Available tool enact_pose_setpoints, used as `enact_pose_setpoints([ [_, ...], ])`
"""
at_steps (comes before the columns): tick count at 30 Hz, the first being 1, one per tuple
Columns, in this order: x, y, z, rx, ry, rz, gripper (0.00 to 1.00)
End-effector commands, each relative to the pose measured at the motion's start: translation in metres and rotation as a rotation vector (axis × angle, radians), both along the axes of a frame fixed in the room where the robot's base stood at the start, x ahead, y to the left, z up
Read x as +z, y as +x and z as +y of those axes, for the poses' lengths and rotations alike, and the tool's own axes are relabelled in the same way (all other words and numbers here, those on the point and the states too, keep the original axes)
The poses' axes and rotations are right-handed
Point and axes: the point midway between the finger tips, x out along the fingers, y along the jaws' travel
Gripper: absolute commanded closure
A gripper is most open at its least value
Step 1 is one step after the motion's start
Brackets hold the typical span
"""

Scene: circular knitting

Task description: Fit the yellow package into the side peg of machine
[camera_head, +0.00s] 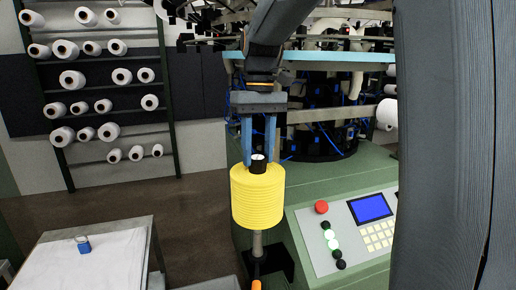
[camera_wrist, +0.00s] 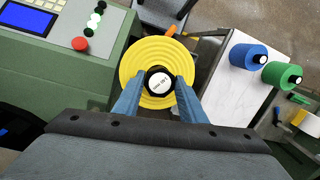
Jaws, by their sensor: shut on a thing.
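The yellow package (camera_head: 258,200) is an upright ribbed spool with a black core and a white cap. It also shows from above in the wrist view (camera_wrist: 135,62). My gripper (camera_head: 259,162) has its two blue fingers closed around the black core, pointing down; in the wrist view (camera_wrist: 160,84) they flank the cap. The side peg (camera_head: 258,245) is a grey upright post on a dark bracket at the machine's side, directly below the package. Its top is hidden, so I cannot tell whether the package is around it. The green machine (camera_head: 330,185) stands at the right.
A control panel (camera_head: 350,225) with a red button and blue screen is on the machine. A white-topped table (camera_head: 100,265) stands at left; blue (camera_wrist: 249,57) and green (camera_wrist: 281,75) spools show in the wrist view. A rack (camera_head: 105,100) of white spools stands behind.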

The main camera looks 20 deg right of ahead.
Motion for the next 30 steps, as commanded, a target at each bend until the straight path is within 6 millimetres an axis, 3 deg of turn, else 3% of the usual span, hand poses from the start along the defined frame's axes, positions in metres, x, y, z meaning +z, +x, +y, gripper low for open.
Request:
enact_pose_setpoints([
  [12,-0.036,0.000,0.000,0.000,0.000,0.001,1.00],
  [30,-0.039,0.000,0.000,0.000,0.000,0.000,1.00],
])
